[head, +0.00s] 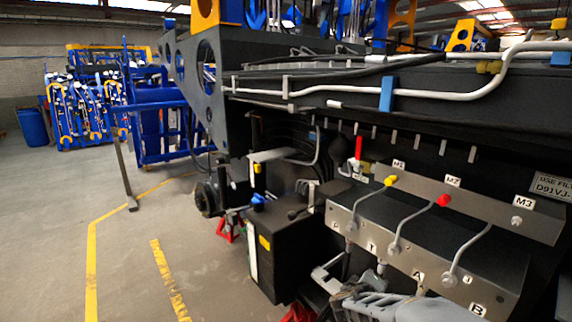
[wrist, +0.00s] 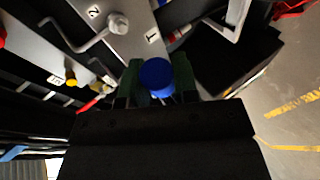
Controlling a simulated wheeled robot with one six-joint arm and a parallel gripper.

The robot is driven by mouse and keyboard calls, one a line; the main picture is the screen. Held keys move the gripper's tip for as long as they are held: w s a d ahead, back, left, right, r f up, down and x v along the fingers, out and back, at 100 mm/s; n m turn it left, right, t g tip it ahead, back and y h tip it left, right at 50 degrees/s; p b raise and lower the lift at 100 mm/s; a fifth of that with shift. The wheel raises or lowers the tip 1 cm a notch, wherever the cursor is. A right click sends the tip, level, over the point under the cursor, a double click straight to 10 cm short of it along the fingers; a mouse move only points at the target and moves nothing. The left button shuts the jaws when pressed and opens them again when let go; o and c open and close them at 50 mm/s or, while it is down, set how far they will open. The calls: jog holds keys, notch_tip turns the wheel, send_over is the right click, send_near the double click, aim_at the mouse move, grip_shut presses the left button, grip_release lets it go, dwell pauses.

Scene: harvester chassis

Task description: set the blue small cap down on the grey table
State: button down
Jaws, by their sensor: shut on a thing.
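The blue small cap (wrist: 156,74) is held between the two green fingers of my gripper (wrist: 156,82) in the wrist view. The fingers stand on either side of it, and its round top faces the camera. The held cap is close to the silver panel with the T label, but I cannot tell the gap between them. In the head view the cap and fingertips cannot be made out. I cannot identify the grey table for certain in either view.
The silver valve panel (head: 430,235) has grey pipes, with yellow and red caps above. A black tank (head: 280,250) with another blue cap (head: 258,201) stands left of it. Blue racks (head: 160,120) stand behind. The grey floor (head: 55,230) at left is mostly clear.

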jog(key=w+a+f+n+t+y, duration=0.2)
jog(key=w+a+f+n+y, duration=0.2)
jog(key=a, duration=0.4)
jog(key=shift+w+f, duration=0.55)
jog(key=shift+w, duration=0.35)
